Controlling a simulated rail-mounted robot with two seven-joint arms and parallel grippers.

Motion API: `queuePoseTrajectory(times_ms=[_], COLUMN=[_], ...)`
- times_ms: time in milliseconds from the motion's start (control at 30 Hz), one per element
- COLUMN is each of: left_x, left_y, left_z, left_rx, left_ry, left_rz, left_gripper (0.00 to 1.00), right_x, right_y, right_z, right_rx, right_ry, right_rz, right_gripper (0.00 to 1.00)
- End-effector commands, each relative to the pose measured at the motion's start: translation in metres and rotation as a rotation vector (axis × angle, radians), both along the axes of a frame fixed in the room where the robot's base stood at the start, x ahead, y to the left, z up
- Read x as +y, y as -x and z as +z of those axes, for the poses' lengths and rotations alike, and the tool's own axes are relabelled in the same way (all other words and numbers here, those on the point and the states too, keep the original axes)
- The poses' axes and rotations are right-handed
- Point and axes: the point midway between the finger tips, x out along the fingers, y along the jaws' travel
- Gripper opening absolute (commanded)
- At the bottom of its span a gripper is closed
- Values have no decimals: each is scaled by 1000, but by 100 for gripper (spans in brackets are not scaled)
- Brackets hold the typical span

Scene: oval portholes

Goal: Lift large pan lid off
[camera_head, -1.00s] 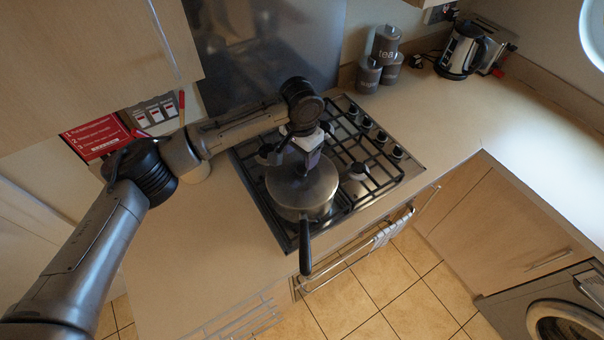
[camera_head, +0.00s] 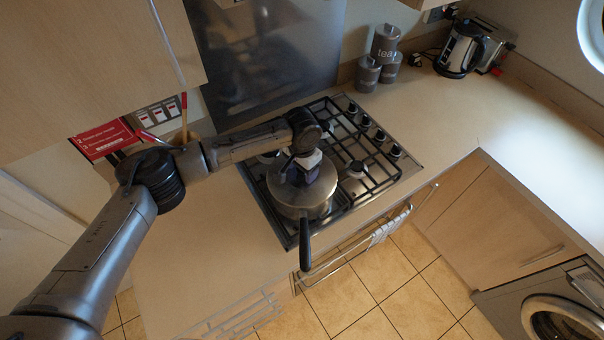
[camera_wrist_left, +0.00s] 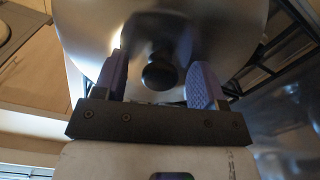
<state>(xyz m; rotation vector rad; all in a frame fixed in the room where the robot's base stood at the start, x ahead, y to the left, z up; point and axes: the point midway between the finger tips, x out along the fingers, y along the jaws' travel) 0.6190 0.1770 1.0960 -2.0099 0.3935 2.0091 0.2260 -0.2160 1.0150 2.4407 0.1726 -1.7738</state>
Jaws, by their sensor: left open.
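A large steel pan (camera_head: 300,208) with a black handle stands on the gas hob, its handle toward the front edge. Its steel lid (camera_head: 286,193) lies on top. In the left wrist view the lid (camera_wrist_left: 90,30) fills the upper picture, and its round black knob (camera_wrist_left: 159,75) shows between the fingers. My left gripper (camera_head: 308,178) is above the lid, pointing down. In the left wrist view the left gripper (camera_wrist_left: 160,82) is open, with one finger on each side of the knob. My right gripper is not in view.
The gas hob (camera_head: 375,170) has black grates around the pan. Grey canisters (camera_head: 384,45), a kettle (camera_head: 460,50) and a toaster stand at the back. The worktop (camera_head: 450,115) right of the hob is clear. A wall cupboard (camera_head: 80,60) hangs at upper left.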

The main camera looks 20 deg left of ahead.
Motion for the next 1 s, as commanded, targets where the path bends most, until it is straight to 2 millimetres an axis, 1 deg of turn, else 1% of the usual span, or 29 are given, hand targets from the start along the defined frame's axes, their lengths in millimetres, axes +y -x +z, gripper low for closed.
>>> queuePoseTrajectory(times_ms=[67,733,767,1000], left_x=[0,0,0,0], left_y=[0,0,0,0], left_z=[0,0,1,2], left_rx=[0,1,-1,-1], left_ry=[0,0,0,0], left_rz=[0,0,0,0], left_gripper=[65,2,0,0], right_x=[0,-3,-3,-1], right_y=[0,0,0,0], right_z=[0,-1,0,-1], right_rx=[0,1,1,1], right_ry=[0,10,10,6], right_rz=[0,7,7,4], right_gripper=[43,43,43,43])
